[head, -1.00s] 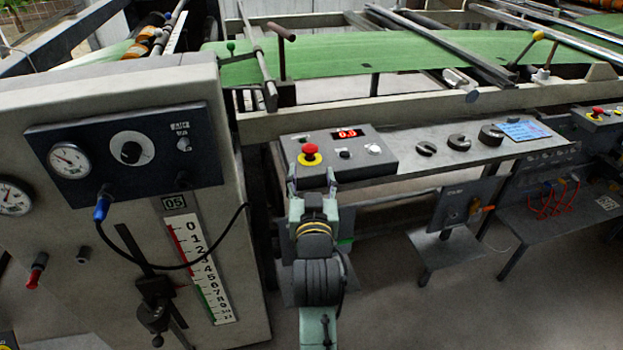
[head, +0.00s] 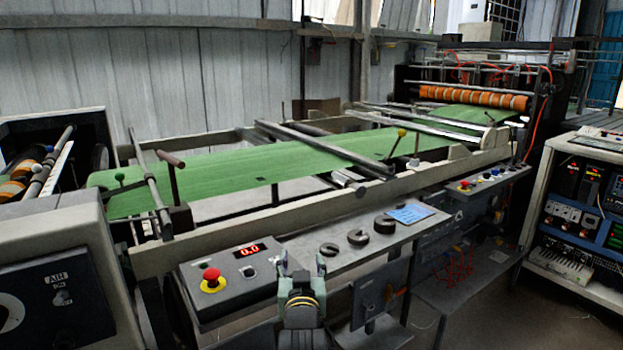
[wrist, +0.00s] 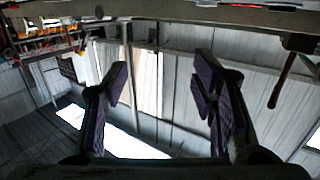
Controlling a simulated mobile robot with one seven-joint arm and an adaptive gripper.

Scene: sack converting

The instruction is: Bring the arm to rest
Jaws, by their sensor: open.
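My gripper (head: 302,266) is at the bottom middle of the head view, in front of the control box (head: 228,275) with the red button and red display. Its two fingers point up and stand apart. In the wrist view my gripper (wrist: 158,95) is open, with nothing between its dark finger pads. The lower part of my arm is cut off by the bottom edge of the head view.
A grey shelf (head: 345,252) right of the control box holds dark round pieces and a blue card (head: 410,213). The green web (head: 240,178) runs across the machine behind. A cabinet with instruments (head: 590,200) stands at the right. Dark floor shows at the lower right.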

